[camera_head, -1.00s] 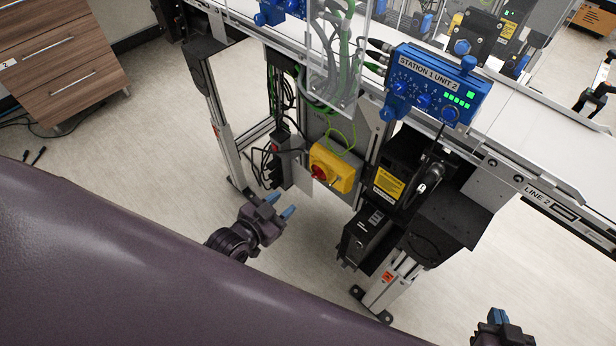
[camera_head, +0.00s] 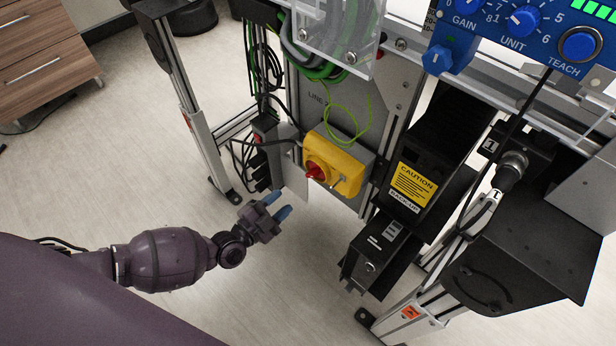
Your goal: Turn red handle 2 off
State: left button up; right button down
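The red handle (camera_head: 316,171) is a rotary knob on a yellow switch box (camera_head: 347,176). The box is fixed to a grey panel under the conveyor, near the picture's middle. No number shows on the handle; a label on the panel above reads "LINE", with the rest unclear. My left gripper (camera_head: 277,204) is below and left of the handle, apart from it. Its two blue-tipped fingers are spread with nothing between them, pointing up and right toward the box. My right gripper is out of view.
Green and black cables (camera_head: 318,68) hang above the box. Black units, one with a yellow caution label (camera_head: 413,184), stand right of it. A metal conveyor leg (camera_head: 200,140) stands left. A blue control unit (camera_head: 525,30) is at upper right. Open floor lies below the box.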

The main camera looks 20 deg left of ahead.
aim_at(310, 177)
pick_arm(q)
jog(key=shift+b+x, duration=1.25)
jog(key=shift+x, duration=4.1)
grip_shut()
